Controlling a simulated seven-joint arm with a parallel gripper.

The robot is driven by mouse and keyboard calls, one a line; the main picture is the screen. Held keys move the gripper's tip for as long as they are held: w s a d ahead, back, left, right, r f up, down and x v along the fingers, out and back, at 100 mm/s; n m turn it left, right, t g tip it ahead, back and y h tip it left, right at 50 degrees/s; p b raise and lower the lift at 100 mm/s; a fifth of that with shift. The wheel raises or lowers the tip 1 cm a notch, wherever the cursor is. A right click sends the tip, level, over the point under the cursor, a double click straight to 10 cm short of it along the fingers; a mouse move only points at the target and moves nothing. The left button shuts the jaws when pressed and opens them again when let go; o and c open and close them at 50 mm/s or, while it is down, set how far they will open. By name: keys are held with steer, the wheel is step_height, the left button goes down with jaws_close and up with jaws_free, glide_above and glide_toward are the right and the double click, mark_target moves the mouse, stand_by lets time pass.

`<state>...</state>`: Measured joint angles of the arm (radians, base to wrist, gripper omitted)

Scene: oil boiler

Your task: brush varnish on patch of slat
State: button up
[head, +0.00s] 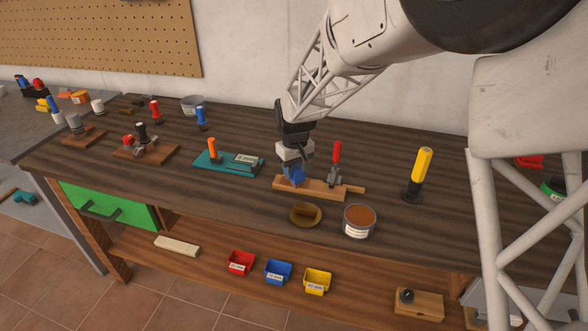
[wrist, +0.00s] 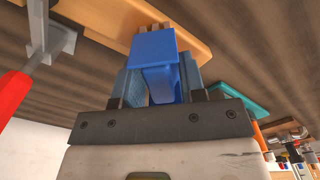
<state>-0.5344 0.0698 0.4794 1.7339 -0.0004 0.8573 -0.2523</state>
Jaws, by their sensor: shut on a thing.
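My gripper (head: 296,171) is shut on a blue brush (head: 297,178), just above the left part of the wooden slat (head: 318,191). In the wrist view, the blue brush (wrist: 155,62) sits between my fingers (wrist: 150,85), and its bristle end meets or nearly meets the slat (wrist: 105,30). I cannot tell whether it touches. The patch is not distinguishable. An open can of brown varnish (head: 359,220) stands in front of the slat, right of a round brownish dish or lid (head: 305,214).
A red-handled clamp (head: 336,165) stands on the slat, close right of my gripper. A yellow-handled tool (head: 417,174) stands further right. A teal board with an orange-handled tool (head: 228,163) lies to the left. Colored bins (head: 279,272) sit on the lower shelf.

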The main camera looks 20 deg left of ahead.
steer(key=shift+a+f, duration=0.1)
steer(key=shift+a, duration=1.4)
steer(key=shift+a, duration=0.1)
steer(key=shift+a, duration=0.5)
steer(key=shift+d, duration=1.2)
steer(key=shift+a, duration=0.15)
steer(key=shift+a, duration=1.05)
